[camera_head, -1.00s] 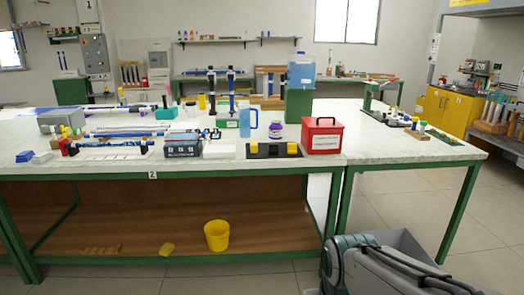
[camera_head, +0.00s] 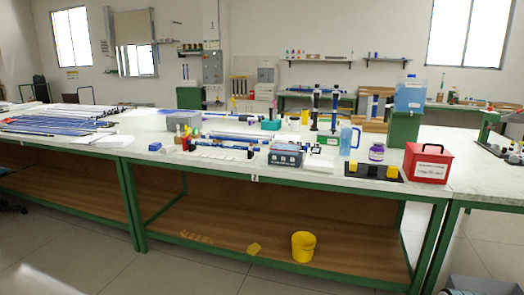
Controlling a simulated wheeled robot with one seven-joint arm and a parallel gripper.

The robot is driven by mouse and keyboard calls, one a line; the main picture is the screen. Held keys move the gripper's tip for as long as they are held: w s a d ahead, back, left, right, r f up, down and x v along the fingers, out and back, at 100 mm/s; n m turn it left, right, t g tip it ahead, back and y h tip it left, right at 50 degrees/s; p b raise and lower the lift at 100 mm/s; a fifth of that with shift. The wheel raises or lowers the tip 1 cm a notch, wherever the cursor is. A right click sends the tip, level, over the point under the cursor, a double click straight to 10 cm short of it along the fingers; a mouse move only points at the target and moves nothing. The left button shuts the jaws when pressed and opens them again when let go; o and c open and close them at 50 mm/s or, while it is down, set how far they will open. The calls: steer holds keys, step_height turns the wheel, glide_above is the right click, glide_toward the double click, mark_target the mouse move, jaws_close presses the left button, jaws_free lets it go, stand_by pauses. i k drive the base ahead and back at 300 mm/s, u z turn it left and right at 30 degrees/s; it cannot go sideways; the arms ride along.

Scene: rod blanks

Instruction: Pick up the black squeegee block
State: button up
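I cannot pick out the black squeegee block for certain at this distance. A black tray or base (camera_head: 390,177) with yellow pieces on it lies near the front edge of the white-topped workbench (camera_head: 225,172), left of the red box. A small dark piece (camera_head: 250,152) stands at the right end of a white strip on the same bench, too small to identify. My gripper is not in view.
A red box (camera_head: 428,163), blue jug (camera_head: 349,138), purple-labelled jar (camera_head: 376,153) and dark case (camera_head: 286,155) crowd the bench. Long blue rods (camera_head: 55,125) lie at left. A yellow bucket (camera_head: 303,246) stands on the lower shelf. Floor in front is mostly clear.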

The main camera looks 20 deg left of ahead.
mark_target(372, 168)
steer(key=z, duration=0.95)
steer(key=k, duration=0.1)
steer(key=u, duration=2.05)
steer(key=i, duration=1.65)
steer(key=z, duration=1.75)
steer(key=i, duration=1.45)
steer(key=z, duration=0.5)
